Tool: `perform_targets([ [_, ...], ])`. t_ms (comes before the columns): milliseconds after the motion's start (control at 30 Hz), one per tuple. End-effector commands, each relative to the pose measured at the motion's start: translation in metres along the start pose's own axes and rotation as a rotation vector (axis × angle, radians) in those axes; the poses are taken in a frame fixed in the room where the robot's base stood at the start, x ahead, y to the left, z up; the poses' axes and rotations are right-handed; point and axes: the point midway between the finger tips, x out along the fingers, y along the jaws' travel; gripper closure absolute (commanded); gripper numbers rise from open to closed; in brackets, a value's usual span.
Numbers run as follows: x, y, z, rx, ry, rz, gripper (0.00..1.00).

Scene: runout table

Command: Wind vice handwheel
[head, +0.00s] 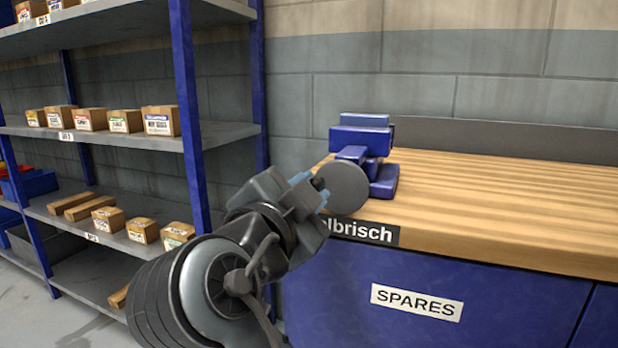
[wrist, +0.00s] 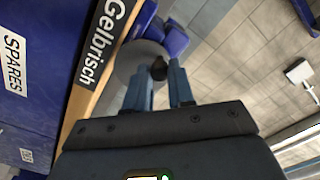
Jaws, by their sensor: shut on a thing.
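The blue vice (head: 372,150) stands on the left front corner of the wooden workbench. Its round grey handwheel (head: 347,188) faces the front of the bench. In the wrist view the grey wheel disc (wrist: 130,66) lies beyond my fingers, with a dark knob (wrist: 159,68) on it. My gripper (head: 312,189) reaches the wheel from the left; its blue fingers, also in the wrist view (wrist: 160,85), are shut on the knob. Part of the wheel's left side is hidden behind my gripper in the head view.
The workbench top (head: 500,200) is clear to the right. A blue-framed shelf rack (head: 190,110) with several small boxes stands at the left. A grey block wall is behind.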

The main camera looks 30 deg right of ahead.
Motion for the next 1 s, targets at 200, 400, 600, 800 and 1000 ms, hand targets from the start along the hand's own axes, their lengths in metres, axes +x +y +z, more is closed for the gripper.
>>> perform_targets([
  [200, -0.0002, -0.0005, 0.0016, -0.068, 0.000, -0.003, 1.00],
  [400, -0.0002, -0.0006, 0.0016, -0.070, 0.000, -0.003, 1.00],
  [600, -0.0002, 0.0002, 0.0027, -0.222, -0.001, -0.002, 1.00],
  [800, -0.0001, 0.0042, 0.0075, -0.356, 0.000, -0.002, 1.00],
  [1000, -0.0001, 0.0055, 0.0089, -0.367, 0.000, -0.003, 1.00],
])
